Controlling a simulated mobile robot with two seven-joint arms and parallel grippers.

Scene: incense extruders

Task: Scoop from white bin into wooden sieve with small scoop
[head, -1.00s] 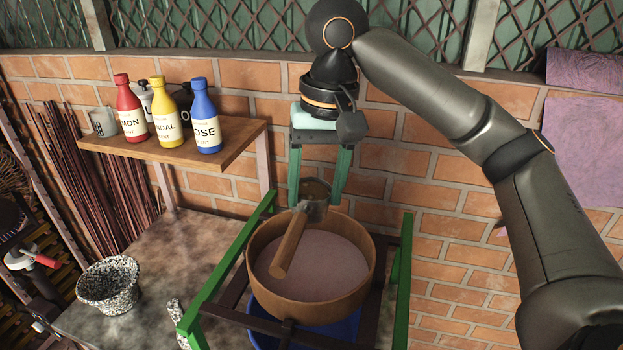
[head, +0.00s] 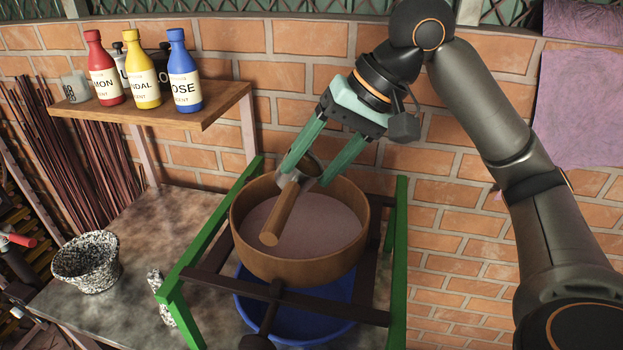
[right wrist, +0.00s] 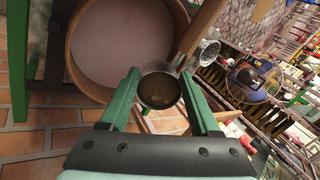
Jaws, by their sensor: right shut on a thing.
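My right gripper (head: 310,172) is shut on the small scoop, which has a wooden handle (head: 280,214) and a metal cup. It holds the scoop at the back rim of the round wooden sieve (head: 300,268), with the handle lying over the sieve's opening. In the right wrist view the scoop's cup (right wrist: 160,90) sits between the fingertips with dark brownish stuff or shadow inside; I cannot tell which. The sieve, also in the right wrist view (right wrist: 68,68), holds a pale pinkish layer. No white bin is clearly identifiable. My left gripper is not in view.
The sieve rests on a dark and green frame (head: 205,228) over a blue tub (head: 310,318). A speckled pot (head: 85,264) stands on the table (head: 150,235) at left. A wooden shelf (head: 215,105) holds several bottles. The brick wall is close behind.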

